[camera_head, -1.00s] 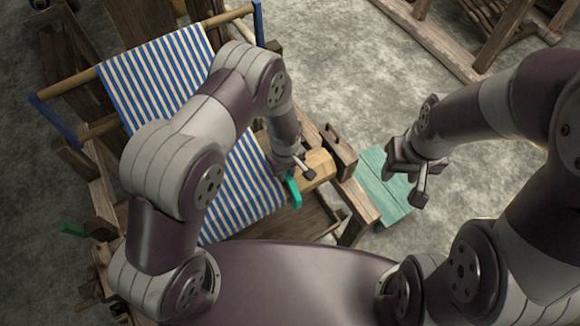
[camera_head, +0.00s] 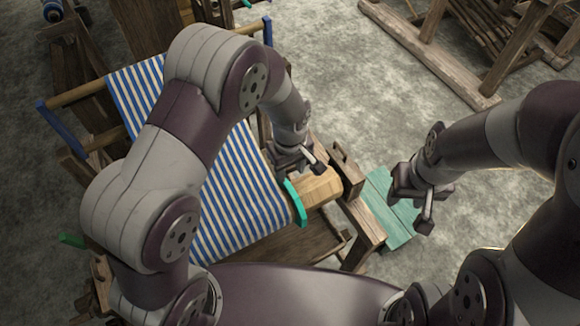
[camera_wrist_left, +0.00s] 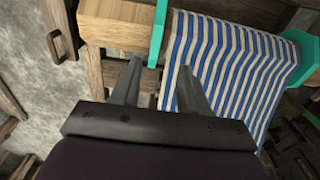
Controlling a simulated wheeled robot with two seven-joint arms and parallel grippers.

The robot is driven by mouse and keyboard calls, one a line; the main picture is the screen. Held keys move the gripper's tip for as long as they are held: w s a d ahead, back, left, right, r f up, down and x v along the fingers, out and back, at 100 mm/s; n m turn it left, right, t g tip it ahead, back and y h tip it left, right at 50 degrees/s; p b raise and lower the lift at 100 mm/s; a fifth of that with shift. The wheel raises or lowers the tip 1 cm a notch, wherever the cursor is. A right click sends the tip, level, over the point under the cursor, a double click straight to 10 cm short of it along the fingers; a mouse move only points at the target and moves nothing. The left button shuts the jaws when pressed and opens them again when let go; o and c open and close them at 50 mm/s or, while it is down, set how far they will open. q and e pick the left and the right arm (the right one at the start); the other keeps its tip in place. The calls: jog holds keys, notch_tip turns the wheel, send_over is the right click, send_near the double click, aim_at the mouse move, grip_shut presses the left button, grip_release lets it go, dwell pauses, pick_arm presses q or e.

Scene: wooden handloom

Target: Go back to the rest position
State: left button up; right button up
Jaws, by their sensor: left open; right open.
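My left gripper (camera_head: 300,160) is above the right edge of the blue-and-white striped cloth on the loom, near the wooden beam end (camera_head: 321,189). In the left wrist view the left gripper (camera_wrist_left: 158,80) shows two fingers spread apart with nothing between them. The striped cloth (camera_head: 240,190) also fills the right half of the left wrist view (camera_wrist_left: 235,65). My right gripper (camera_head: 425,203) hangs open and empty at the right, over the teal board and grey floor. My left arm covers part of the cloth and loom.
A green bracket (camera_head: 294,203) stands at the cloth's right edge. A teal board (camera_head: 388,212) lies right of the loom. Blue end pieces (camera_head: 62,127) hold the upper roller. Another wooden frame (camera_head: 430,50) stands at the upper right. Grey floor (camera_head: 350,100) is clear between them.

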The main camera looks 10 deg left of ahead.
pick_arm(q)
jog(key=shift+r, duration=0.8)
jog(key=s+a+r+m+t, duration=0.1)
jog(key=s+a+r+m, duration=0.6)
jog(key=a, duration=0.6)
jog(key=s+r, duration=0.2)
jog(key=s, duration=0.1)
jog(key=shift+s, duration=0.15)
jog(key=shift+s, duration=0.2)
